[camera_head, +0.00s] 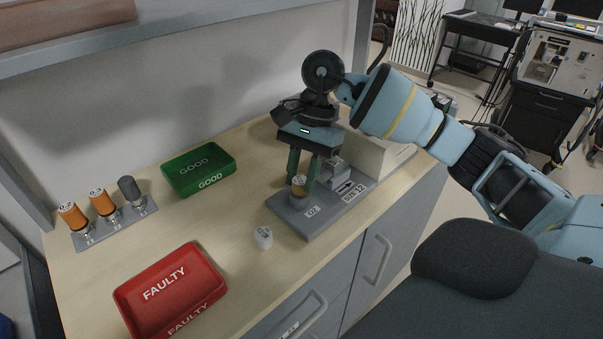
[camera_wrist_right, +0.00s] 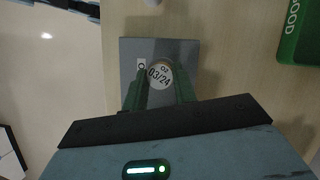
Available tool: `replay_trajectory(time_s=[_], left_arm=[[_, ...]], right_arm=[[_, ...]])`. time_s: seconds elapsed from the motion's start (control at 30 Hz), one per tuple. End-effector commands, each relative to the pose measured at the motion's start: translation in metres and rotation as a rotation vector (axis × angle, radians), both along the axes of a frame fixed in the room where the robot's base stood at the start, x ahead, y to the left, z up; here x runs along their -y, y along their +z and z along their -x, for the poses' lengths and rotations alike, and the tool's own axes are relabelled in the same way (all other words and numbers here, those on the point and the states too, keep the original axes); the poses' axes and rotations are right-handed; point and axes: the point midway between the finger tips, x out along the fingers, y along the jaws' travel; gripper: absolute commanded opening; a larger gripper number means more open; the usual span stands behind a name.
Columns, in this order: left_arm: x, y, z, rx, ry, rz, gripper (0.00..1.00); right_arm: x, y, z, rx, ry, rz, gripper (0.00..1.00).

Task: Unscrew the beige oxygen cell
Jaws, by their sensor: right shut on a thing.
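In the right wrist view the fingers (camera_wrist_right: 159,90) flank the cell's top. The cell's lower end and any thread are hidden. My left gripper is not in view.
A rack (camera_head: 115,225) at the left holds two orange cells (camera_head: 72,215) and a grey one (camera_head: 131,190). A green GOOD tray (camera_head: 198,168), a red FAULTY tray (camera_head: 171,290) and a small white cap (camera_head: 263,237) are on the bench. Bare wood lies between them.

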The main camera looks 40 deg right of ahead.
Motion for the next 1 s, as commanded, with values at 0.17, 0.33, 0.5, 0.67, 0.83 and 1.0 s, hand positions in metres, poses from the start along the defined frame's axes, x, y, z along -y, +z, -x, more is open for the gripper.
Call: replay_trajectory(time_s=[0.17, 0.33, 0.5, 0.67, 0.83, 1.0], left_arm=[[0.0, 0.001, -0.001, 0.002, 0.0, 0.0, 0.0], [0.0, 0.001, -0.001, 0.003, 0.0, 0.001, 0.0], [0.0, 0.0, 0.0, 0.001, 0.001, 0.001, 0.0], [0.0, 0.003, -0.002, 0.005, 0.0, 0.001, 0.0], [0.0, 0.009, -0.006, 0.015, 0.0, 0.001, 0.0], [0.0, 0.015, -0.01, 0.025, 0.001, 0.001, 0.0]], right_arm=[[0.0, 0.001, 0.0, 0.001, 0.0, 0.0, 0.44], [0.0, 0.0, 0.0, 0.001, 0.0, 0.0, 0.44], [0.0, 0.0, 0.0, 0.001, 0.0, 0.0, 0.44], [0.0, 0.001, 0.0, 0.002, -0.049, 0.001, 0.44], [0.0, 0.002, 0.002, 0.001, -0.212, 0.001, 0.44], [0.0, 0.002, 0.003, 0.002, -0.372, 0.001, 0.44]])
